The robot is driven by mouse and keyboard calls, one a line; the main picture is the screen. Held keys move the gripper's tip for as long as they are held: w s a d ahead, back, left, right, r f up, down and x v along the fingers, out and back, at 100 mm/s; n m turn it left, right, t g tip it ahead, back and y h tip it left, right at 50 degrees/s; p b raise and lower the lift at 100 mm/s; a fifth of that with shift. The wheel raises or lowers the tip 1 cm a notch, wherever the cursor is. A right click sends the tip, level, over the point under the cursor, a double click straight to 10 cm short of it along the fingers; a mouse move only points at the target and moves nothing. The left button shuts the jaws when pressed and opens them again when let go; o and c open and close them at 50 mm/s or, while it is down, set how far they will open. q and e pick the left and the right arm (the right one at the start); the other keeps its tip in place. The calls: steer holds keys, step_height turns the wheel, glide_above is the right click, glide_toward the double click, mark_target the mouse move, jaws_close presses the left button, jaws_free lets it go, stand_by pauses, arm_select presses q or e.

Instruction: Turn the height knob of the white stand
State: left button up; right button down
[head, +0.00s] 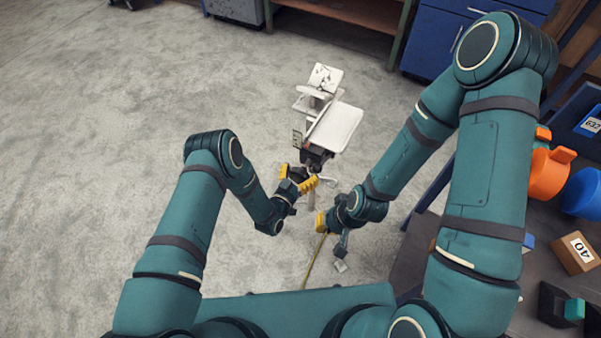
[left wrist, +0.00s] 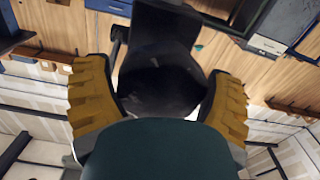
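The white stand (head: 332,127) is in the upper middle of the head view, with a flat white tray and a dark bracket under it. My left gripper (head: 298,184), with yellow fingers, is at the stand's dark lower part. In the left wrist view the yellow fingers (left wrist: 160,100) are wide apart, on either side of a dark rounded part (left wrist: 160,75), possibly the height knob. Whether they touch it is unclear. My right gripper (head: 322,222) is low, to the right of and nearer than the left one.
A dark workbench (head: 551,262) on the right carries an orange part (head: 548,174), a blue part (head: 582,194) and a box marked 40 (head: 573,254). Blue cabinets (head: 440,38) and a wooden shelf (head: 350,12) stand behind. The grey floor on the left is clear.

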arm_select(q)
steer(key=shift+c, duration=1)
steer(key=m, duration=0.5)
steer(key=shift+s+f+m, duration=0.1)
steer(key=shift+s+m, duration=0.05)
steer(key=shift+m, duration=0.15)
steer(key=m, duration=0.5)
steer(key=shift+d+m, duration=0.1)
steer(key=shift+m, duration=0.2)
steer(key=m, duration=0.5)
steer(key=shift+f, duration=0.1)
steer(key=m, duration=0.5)
steer(key=shift+m, duration=0.4)
